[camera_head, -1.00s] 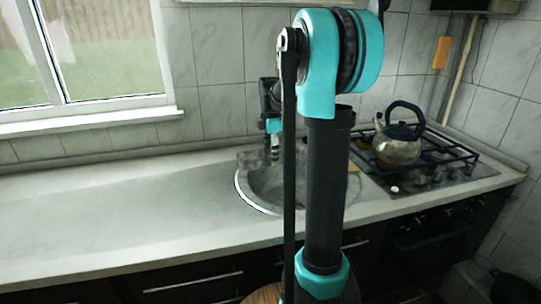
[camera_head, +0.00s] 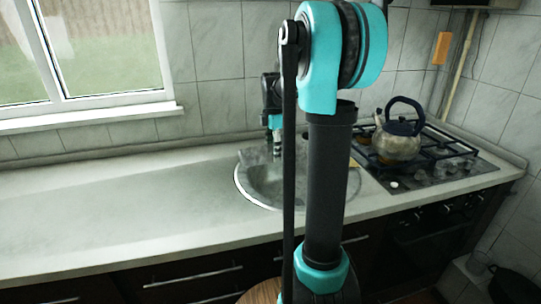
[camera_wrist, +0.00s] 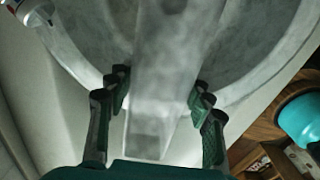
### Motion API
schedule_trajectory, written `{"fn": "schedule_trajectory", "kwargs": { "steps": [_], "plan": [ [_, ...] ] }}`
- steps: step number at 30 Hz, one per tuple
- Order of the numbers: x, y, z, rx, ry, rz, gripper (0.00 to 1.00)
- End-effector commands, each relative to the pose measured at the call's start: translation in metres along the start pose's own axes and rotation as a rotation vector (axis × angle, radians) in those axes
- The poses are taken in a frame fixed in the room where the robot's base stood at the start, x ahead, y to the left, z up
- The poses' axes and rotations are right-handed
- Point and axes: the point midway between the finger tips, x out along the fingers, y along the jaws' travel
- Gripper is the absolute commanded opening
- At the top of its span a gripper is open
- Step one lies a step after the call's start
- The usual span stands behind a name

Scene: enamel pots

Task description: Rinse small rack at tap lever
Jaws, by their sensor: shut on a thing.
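My gripper (camera_wrist: 160,88) is shut on a grey, blurred slab-like thing (camera_wrist: 160,105), which I take to be the small rack. It runs lengthwise between the fingers. In the head view my gripper (camera_head: 276,148) hangs over the round metal sink (camera_head: 265,190), mostly behind my own arm. The sink's curved bowl also fills the upper wrist view (camera_wrist: 80,50). The held thing is over or in the bowl; its exact height is unclear. I cannot make out a tap lever; my arm hides part of the sink.
A metal kettle (camera_head: 397,143) stands on the gas hob (camera_head: 440,170) right of the sink. The counter (camera_head: 120,205) to the left is bare. A tiled wall and a window (camera_head: 100,50) close off the back. A white item with red (camera_wrist: 32,10) shows at the wrist view's upper left.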

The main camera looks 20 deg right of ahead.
Motion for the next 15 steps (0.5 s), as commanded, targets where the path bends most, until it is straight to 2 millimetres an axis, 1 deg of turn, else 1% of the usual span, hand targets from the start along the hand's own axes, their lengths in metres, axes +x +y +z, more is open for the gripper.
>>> {"fn": "schedule_trajectory", "kwargs": {
  "steps": [9,15],
  "plan": [
    [-0.0002,0.0074,-0.0070,0.000,0.000,0.000,0.18],
    [-0.0002,0.0081,-0.0077,0.000,0.000,0.000,0.18]
  ]
}}
